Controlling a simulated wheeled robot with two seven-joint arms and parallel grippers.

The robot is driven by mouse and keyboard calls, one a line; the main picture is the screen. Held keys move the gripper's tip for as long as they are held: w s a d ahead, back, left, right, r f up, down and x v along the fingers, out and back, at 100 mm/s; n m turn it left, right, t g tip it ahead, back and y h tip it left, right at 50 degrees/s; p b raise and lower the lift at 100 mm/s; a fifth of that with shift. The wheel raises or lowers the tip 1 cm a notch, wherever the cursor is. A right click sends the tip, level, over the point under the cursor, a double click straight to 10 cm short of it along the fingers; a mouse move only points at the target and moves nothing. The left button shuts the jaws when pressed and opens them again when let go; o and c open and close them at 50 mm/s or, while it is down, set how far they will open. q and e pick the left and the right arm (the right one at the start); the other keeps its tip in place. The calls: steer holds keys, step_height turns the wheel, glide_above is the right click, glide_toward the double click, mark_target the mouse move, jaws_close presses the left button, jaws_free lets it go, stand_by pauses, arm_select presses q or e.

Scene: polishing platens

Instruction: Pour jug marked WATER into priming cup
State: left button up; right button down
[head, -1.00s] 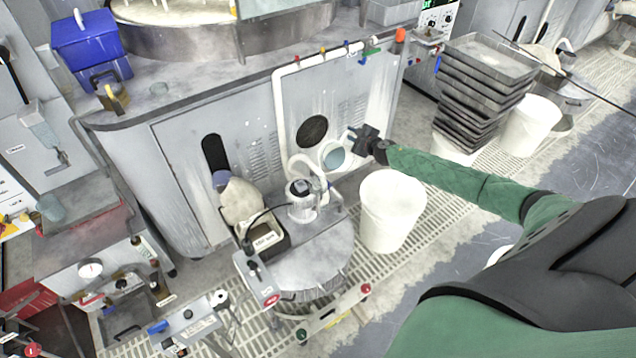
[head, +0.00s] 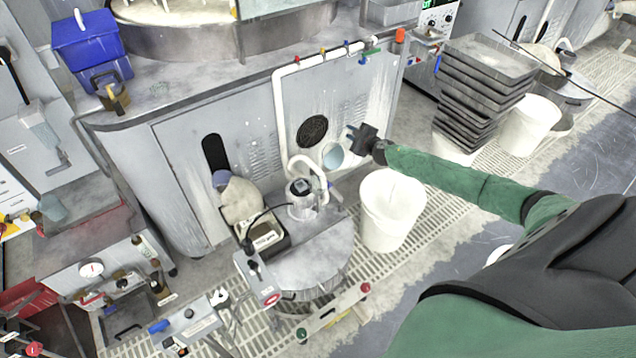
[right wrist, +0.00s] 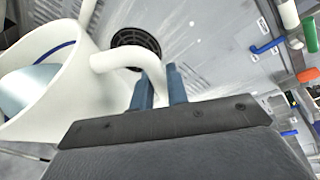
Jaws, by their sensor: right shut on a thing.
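The jug (right wrist: 75,85) is white, with a blue line inside and pale blue water in it. In the head view its round mouth (head: 333,156) faces up toward me, in front of the grey cabinet. My right gripper (head: 358,138) is at its right side. In the right wrist view the blue fingers (right wrist: 161,90) are shut on the jug's handle. No WATER mark is readable. A small dark-topped unit with a clear body (head: 301,200) stands below and left of the jug; I cannot tell if it is the priming cup. My left gripper is out of view.
A round metal drum top (head: 320,262) carries the unit, a white hose and a labelled black box (head: 264,238). A white bucket (head: 390,212) stands on the grating to its right. Stacked dark trays (head: 485,85) stand further right. The grey cabinet (head: 185,165) rises behind.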

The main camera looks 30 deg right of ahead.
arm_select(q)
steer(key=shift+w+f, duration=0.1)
arm_select(e)
steer(key=shift+r, duration=0.25)
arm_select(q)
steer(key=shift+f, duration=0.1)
arm_select(e)
steer(key=shift+a+r, duration=0.1)
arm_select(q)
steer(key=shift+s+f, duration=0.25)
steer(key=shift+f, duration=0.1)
arm_select(e)
steer(key=shift+r, duration=0.1)
steer(key=shift+a+n, duration=0.1)
steer(key=shift+n, duration=0.2)
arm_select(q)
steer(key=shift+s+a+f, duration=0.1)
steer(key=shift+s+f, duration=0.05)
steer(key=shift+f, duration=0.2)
arm_select(e)
steer(key=shift+s+a+r, duration=0.1)
steer(key=shift+r, duration=0.1)
arm_select(q)
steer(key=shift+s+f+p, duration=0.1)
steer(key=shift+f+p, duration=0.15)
steer(key=shift+p, duration=0.05)
arm_select(e)
steer(key=shift+a+r, duration=0.15)
steer(key=shift+r, duration=0.05)
stand_by(0.5)
